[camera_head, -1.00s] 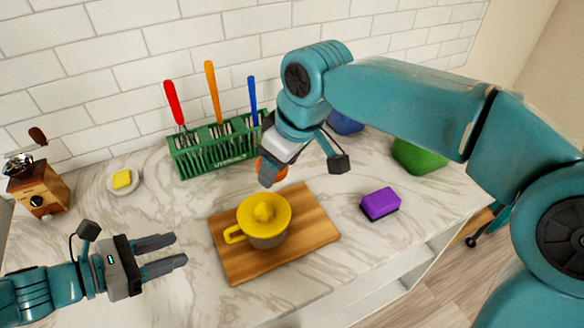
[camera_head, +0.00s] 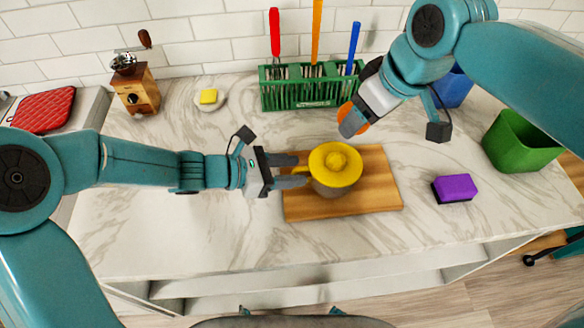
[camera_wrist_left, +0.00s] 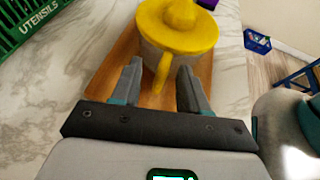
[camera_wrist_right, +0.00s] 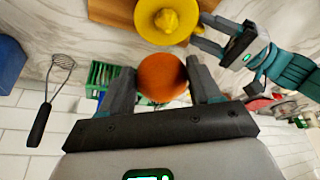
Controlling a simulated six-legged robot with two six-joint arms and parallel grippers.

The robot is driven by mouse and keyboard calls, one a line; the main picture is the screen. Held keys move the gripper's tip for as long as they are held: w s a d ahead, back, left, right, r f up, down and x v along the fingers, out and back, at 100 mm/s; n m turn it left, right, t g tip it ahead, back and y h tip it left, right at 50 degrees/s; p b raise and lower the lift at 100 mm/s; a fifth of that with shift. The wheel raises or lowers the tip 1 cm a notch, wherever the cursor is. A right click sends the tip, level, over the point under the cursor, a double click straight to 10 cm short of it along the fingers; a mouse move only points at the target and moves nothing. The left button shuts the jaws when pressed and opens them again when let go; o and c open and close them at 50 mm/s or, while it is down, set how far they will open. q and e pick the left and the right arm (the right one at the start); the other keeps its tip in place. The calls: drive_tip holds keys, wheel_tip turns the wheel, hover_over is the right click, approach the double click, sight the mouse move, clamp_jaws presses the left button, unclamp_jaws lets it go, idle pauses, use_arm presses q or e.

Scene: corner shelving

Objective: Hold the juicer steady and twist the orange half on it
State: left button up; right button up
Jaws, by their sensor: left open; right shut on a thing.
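The juicer (camera_head: 335,168) has a yellow ribbed top over a grey bowl and stands upright on a wooden board (camera_head: 375,190). Its yellow handle points left, toward my left gripper. My left gripper (camera_head: 298,171) is open, its fingers on either side of the handle; the left wrist view shows the handle (camera_wrist_left: 163,72) between the fingertips, not clamped. My right gripper (camera_head: 350,118) is shut on the orange half (camera_head: 346,112), held above and behind the juicer, near the utensil rack. The right wrist view shows the orange half (camera_wrist_right: 162,77) between its fingers, apart from the juicer.
A green utensil rack (camera_head: 300,95) stands behind the board. A purple sponge (camera_head: 455,187) and green bin (camera_head: 518,143) are at right. A yellow piece on a dish (camera_head: 208,97) and a coffee grinder (camera_head: 136,88) are back left. The front left counter is clear.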

use_arm(q)
drive_tip(key=shift+d+f, duration=0.1)
drive_tip(key=shift+d, duration=0.2)
use_arm(e)
drive_tip(key=shift+s, duration=0.1)
use_arm(q)
clamp_jaws()
drive_tip(key=shift+c, duration=0.9)
unclamp_jaws()
drive_tip(key=shift+c, duration=0.4)
clamp_jaws()
